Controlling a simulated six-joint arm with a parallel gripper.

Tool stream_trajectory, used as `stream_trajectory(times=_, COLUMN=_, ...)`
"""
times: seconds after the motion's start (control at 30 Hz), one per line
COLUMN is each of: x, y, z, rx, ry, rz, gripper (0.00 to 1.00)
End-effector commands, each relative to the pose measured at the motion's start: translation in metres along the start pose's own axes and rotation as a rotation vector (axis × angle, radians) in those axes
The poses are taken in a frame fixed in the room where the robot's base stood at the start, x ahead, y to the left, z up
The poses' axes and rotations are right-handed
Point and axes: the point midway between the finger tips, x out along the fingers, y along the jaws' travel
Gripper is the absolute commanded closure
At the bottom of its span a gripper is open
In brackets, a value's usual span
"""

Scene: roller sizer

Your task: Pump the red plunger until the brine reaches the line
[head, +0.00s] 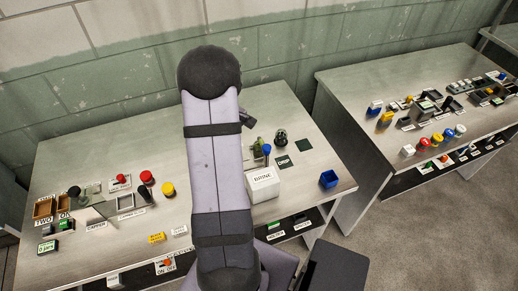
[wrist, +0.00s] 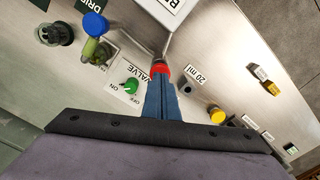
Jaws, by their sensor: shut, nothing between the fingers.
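The red plunger (wrist: 160,69) shows in the wrist view beside the white BRINE box (wrist: 170,10). My gripper (wrist: 162,82) is shut and empty, with its blue fingertips right at the plunger; I cannot tell whether they touch it. The BRINE box also shows in the head view (head: 263,187), just right of my arm, which hides the plunger and my gripper there. A "20 ml" label (wrist: 195,76) lies right of the plunger, near a small dark square piece (wrist: 187,88). The brine level and its line cannot be made out.
Left of the fingers is a VALVE plate with a green knob (wrist: 130,86). A second table (head: 345,85) is at right.

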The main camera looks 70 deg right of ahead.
Motion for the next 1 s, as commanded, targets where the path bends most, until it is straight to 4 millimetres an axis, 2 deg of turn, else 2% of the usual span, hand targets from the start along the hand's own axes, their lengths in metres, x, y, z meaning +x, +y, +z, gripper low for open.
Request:
stream_trajectory(times=0.6, x=-0.047, y=0.0, z=0.0, rx=0.0, ry=0.001, rz=0.001, gripper=1.0)
stream_trajectory(times=1.0, x=-0.05, y=0.0, z=0.0, rx=0.0, ry=0.0, rz=0.0, gripper=1.0)
